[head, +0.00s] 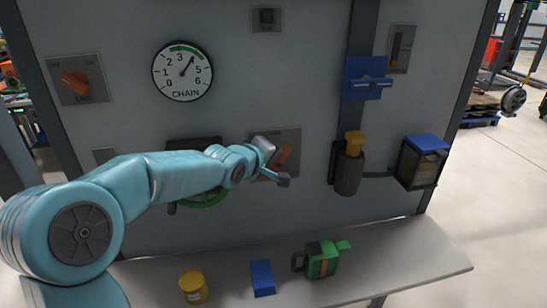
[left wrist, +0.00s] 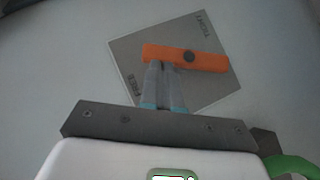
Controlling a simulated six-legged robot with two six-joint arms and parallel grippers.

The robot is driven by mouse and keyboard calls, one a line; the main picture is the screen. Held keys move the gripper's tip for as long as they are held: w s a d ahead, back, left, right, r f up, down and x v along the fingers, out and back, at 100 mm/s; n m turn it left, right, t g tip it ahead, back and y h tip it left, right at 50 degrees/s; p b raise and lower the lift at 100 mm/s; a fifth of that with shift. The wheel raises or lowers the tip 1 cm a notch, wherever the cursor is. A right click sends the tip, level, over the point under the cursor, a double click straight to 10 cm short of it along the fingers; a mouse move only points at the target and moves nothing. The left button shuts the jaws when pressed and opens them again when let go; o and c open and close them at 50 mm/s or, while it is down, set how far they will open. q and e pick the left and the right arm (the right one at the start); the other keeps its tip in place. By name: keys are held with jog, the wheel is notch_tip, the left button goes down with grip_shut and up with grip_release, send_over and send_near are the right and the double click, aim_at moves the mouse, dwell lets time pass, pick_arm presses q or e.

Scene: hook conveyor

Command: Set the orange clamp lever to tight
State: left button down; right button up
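The orange clamp lever (head: 284,154) sits on a grey square plate (head: 291,137) on the wall panel, partly behind my left gripper. In the left wrist view the lever (left wrist: 213,61) is a bar with a dark pivot. Its longer end points left, between the FREE and TIGHT labels and nearer FREE. My left gripper (left wrist: 161,68) has its two fingers close together and looks shut. The fingertips overlap the lever's lower edge, left of the pivot; I cannot tell if they touch it. In the head view the gripper (head: 283,180) is at the plate. My right gripper is not in view.
An orange knob (head: 75,82) and a CHAIN dial (head: 182,71) are at upper left. A green wheel (head: 205,200) is behind my arm. A dark holder (head: 348,172) is to the right.

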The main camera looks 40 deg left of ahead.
aim_at(288, 154)
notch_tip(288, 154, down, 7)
jog(key=b, duration=0.5)
pick_arm(q)
jog(key=m+g+y, duration=0.1)
jog(key=w+d+m+g+y+p, duration=0.1)
jog(key=g, duration=0.1)
jog(key=w+d+m+g+p, duration=0.1)
jog(key=g, duration=0.1)
jog(key=shift+w+d+r+m+y, duration=0.2)
jog(key=shift+w+d+m+y, duration=0.05)
jog(key=shift+m+y, duration=0.15)
jog(key=shift+d+f+m+g+y+p, duration=0.1)
jog(key=shift+m+g+y+p, duration=0.2)
jog(key=shift+g+p, duration=0.3)
jog(key=shift+w+d+f+m+g+y+p, duration=0.2)
jog(key=shift+w+f+m+g+y+p, duration=0.1)
jog(key=shift+w+m+g+y+p, duration=0.25)
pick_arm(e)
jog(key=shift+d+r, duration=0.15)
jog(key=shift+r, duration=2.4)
pick_arm(q)
jog(key=shift+d+f+g+p, duration=0.15)
jog(key=shift+g+p, duration=0.1)
jog(key=shift+p, duration=0.15)
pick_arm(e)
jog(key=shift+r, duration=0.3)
pick_arm(q)
jog(key=shift+s, duration=0.1)
